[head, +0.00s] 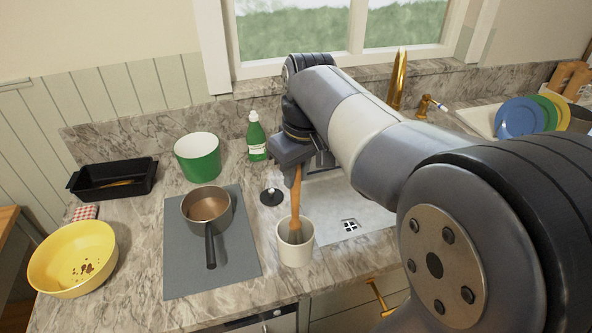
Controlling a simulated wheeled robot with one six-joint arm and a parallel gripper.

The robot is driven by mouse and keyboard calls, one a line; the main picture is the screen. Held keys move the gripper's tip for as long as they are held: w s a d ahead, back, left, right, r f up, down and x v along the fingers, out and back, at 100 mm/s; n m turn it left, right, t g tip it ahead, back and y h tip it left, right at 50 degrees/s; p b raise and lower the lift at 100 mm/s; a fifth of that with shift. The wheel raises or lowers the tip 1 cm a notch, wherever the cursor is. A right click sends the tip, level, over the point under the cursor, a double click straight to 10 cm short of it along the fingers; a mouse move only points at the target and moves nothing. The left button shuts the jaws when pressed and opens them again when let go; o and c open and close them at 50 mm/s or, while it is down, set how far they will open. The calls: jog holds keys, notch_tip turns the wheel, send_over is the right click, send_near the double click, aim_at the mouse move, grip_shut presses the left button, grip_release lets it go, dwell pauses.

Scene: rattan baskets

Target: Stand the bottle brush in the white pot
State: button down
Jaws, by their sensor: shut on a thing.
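The white pot (296,252) stands upright on the marble counter, near the front edge and beside the sink. My gripper (295,176) is above it, shut on the bottle brush (296,207). The brush hangs upright by its orange-brown handle, and its greyish lower end is inside the mouth of the pot. The pot's wall hides the bottom of the brush, so I cannot tell whether it touches the pot's floor.
A saucepan (207,207) on a grey mat (183,272) stands left of the pot. A black stopper (271,197), a green bottle (256,140), a green pot (198,160), a yellow bowl (60,268) and a black tray (112,190) are around. The sink (335,203) lies right.

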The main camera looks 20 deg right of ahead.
jog(key=c, duration=1.2)
grip_release()
notch_tip(320, 180, up, 11)
jog(key=s, duration=0.1)
jog(key=shift+s+d+f, duration=0.15)
jog(key=shift+s+d, duration=0.1)
jog(key=shift+d, duration=0.05)
jog(key=f, duration=0.3)
jog(key=w+f, duration=0.1)
jog(key=f, duration=0.6)
jog(key=shift+w+a+f, duration=0.2)
jog(key=shift+a+f, duration=0.1)
jog(key=shift+f, duration=0.1)
jog(key=shift+w+r+p, duration=0.1)
jog(key=shift+r+p, duration=0.5)
jog(key=shift+r, duration=0.15)
jog(key=shift+r+p, duration=0.5)
jog(key=shift+r, duration=0.3)
